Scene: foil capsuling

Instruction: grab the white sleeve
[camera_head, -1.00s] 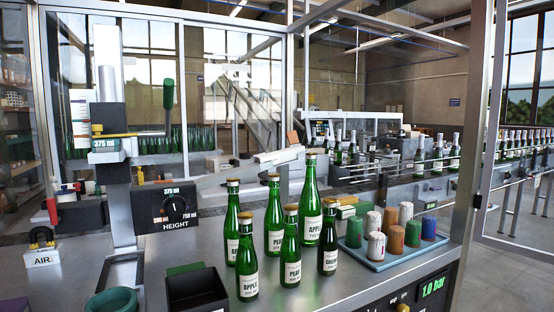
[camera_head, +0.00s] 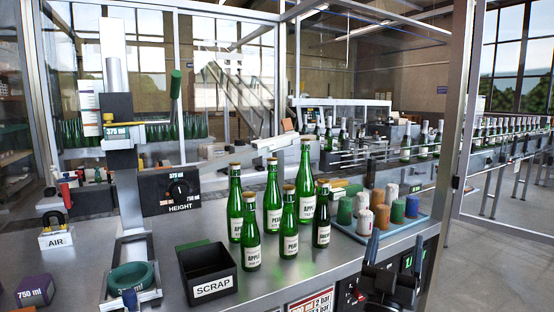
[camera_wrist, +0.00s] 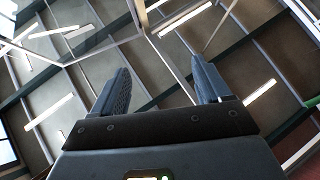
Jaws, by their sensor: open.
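Several coloured sleeves stand upright in a blue tray (camera_head: 392,237) at the right of the bench in the head view. A white sleeve (camera_head: 365,223) is at the tray's front left, between a green sleeve (camera_head: 345,210) and an orange sleeve (camera_head: 382,218). Another pale, whitish sleeve (camera_head: 391,193) stands at the back. My gripper (camera_head: 396,248) is at the lower right, its dark fingers pointing up, in front of the tray and apart from the sleeves. The wrist view shows the fingers (camera_wrist: 161,72) spread with nothing between them, facing the ceiling.
Green bottles (camera_head: 288,232) stand in a group left of the tray. A black scrap bin (camera_head: 208,272) and a capsuling stand with a height dial (camera_head: 180,189) are farther left. Bare bench lies before the bottles.

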